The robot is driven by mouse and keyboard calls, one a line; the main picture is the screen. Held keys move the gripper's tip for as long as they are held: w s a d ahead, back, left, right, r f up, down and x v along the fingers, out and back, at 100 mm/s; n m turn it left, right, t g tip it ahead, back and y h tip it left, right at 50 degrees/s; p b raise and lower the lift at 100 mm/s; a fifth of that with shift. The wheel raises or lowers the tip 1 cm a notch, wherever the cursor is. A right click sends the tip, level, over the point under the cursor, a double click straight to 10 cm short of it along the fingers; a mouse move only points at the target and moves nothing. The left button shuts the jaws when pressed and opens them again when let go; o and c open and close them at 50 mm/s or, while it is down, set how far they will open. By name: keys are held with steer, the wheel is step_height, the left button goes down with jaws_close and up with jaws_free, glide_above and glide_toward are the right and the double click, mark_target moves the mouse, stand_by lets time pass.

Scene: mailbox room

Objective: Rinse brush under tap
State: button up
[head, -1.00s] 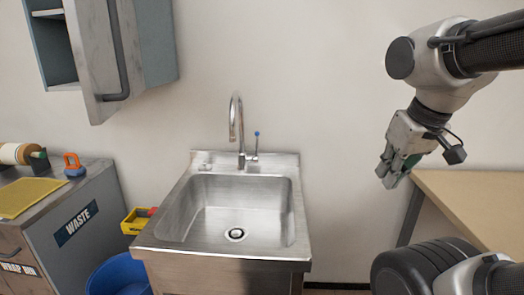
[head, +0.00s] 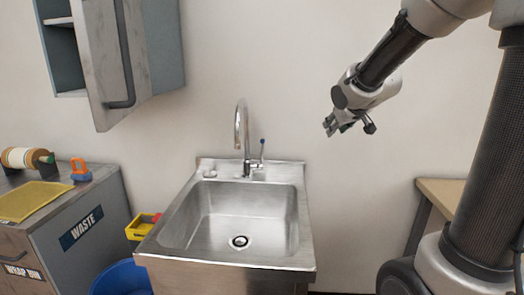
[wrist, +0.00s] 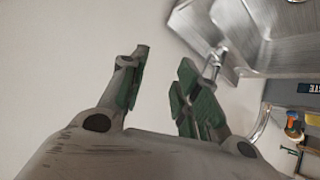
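The metal sink (head: 175,238) stands against the wall, its basin empty with a dark drain in the bottom. No water is seen running. My gripper (head: 329,128) hangs in the air to the right of the tap, at about the spout's height in the picture. In the wrist view my gripper (wrist: 160,85) shows its green-padded fingers apart with nothing between them. The sink (wrist: 235,30) shows at upper right there. I cannot make out a brush in any view.
A waste cabinet (head: 85,230) at left carries a yellow mat (head: 32,200), a roll (head: 22,158) and an orange-and-blue item (head: 80,170). A yellow bin (head: 138,228) and blue tub (head: 122,278) sit beside the sink. An open wall cupboard (head: 160,50) hangs upper left. A wooden table (head: 440,195) stands right.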

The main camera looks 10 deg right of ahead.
steer(key=w+a+f+n+t+y, duration=0.1)
steer(key=w+f, duration=0.1)
steer(key=w, duration=0.4)
steer(key=w+a+f+n+t+y, duration=0.1)
steer(key=w+a+f, duration=0.1)
steer(key=w, duration=0.3)
steer(key=n+t+y, duration=0.2)
steer(key=n+y, duration=0.1)
steer(key=y, duration=0.7)
glide_above(262, 163)
steer(key=f, duration=1.2)
steer(key=shift+w+d+f, duration=0.1)
steer(key=shift+w+f, duration=0.15)
steer(key=shift+f, duration=0.1)
jaws_close()
